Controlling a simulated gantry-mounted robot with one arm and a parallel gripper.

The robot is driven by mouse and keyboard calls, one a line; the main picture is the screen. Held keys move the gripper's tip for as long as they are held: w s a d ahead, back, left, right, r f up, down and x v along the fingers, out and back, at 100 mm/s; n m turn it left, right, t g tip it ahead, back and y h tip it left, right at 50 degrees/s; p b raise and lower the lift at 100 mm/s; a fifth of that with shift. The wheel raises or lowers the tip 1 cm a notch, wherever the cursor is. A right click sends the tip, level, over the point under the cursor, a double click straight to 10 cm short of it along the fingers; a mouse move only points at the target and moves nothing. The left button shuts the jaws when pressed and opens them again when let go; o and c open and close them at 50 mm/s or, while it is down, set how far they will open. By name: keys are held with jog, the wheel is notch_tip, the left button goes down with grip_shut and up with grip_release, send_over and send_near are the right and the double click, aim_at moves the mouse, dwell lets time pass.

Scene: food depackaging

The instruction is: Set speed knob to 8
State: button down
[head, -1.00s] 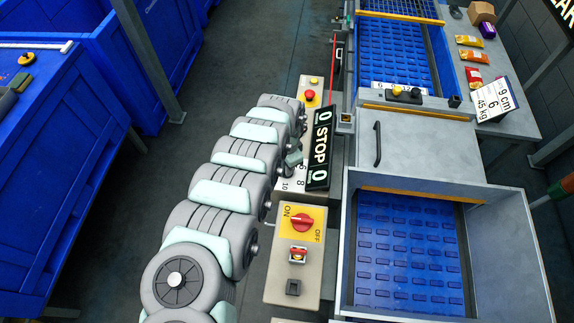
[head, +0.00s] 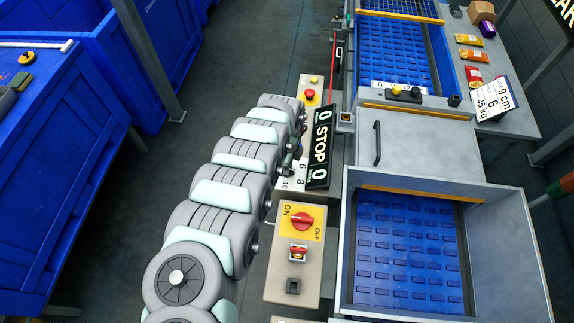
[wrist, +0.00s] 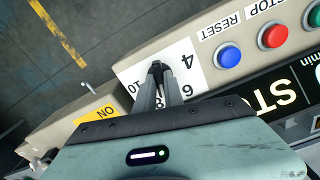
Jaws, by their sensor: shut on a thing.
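The speed dial is a white plate (wrist: 183,62) with black numbers; 4, 6, 8 and 10 show in the wrist view, the 8 partly covered by my fingers. The small dark speed knob (wrist: 156,66) is at the plate's middle, mostly hidden between my fingertips. My gripper (wrist: 159,76) is shut on it. The knob's pointer is hidden, so I cannot tell its setting. In the head view the dial plate (head: 296,181) shows 6, 8 and 10 beside my wrist, and the knob is hidden.
A blue RESET button (wrist: 229,56) and a red STOP button (wrist: 272,36) sit close to the dial. A black STOP sign (head: 320,147) stands right beside it. A red ON/OFF switch (head: 302,221) is on the nearer box. The conveyor (head: 405,250) lies to the right.

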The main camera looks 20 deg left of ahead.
jog(key=shift+m, duration=1.3)
jog(key=c, duration=1.4)
grip_release()
jog(key=shift+c, duration=0.2)
jog(key=shift+r, duration=0.1)
notch_tip(320, 180, up, 11)
jog(key=shift+s, duration=0.1)
